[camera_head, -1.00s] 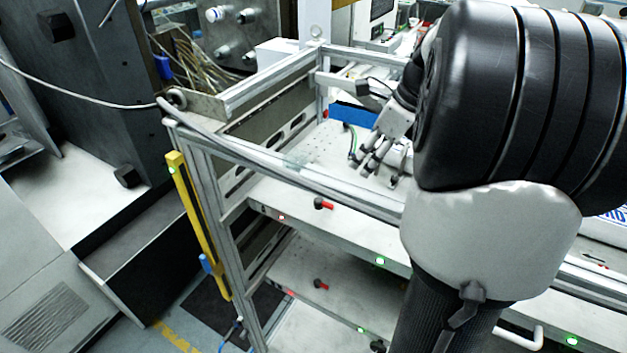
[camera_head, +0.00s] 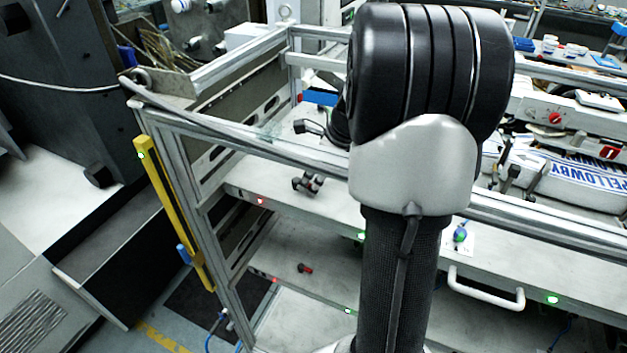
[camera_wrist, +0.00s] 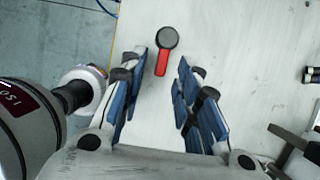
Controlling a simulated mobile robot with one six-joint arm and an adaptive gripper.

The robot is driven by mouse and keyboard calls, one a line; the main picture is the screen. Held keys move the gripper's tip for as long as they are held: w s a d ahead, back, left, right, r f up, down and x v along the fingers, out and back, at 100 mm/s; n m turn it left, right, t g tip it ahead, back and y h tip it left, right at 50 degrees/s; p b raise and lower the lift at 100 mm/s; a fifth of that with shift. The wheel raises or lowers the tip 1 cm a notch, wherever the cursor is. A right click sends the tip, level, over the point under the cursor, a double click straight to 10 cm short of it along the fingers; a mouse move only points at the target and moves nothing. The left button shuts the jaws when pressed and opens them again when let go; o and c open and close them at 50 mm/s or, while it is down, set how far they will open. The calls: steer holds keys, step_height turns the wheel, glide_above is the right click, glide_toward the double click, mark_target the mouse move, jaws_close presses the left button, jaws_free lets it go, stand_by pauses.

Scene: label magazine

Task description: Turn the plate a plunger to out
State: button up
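The plunger (camera_wrist: 161,60), with a round black knob and a red lever, stands on the pale plate in the wrist view. Its red lever points down in that picture, toward my gripper. My gripper (camera_wrist: 157,77) is open, its blue-padded fingers spread to the left and right of the lever. I see no contact with it. My arm covers the middle of that view.
A lower plate (camera_head: 265,252) carries a similar black and red plunger (camera_head: 305,268). Aluminium frame rails (camera_head: 255,147) run above the upper plate. A yellow bar (camera_head: 172,205) is on the left post. A white handle (camera_head: 485,294) sticks out at the right front.

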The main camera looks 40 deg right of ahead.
jaws_close()
stand_by(0.4)
steer(key=shift+d, duration=0.1)
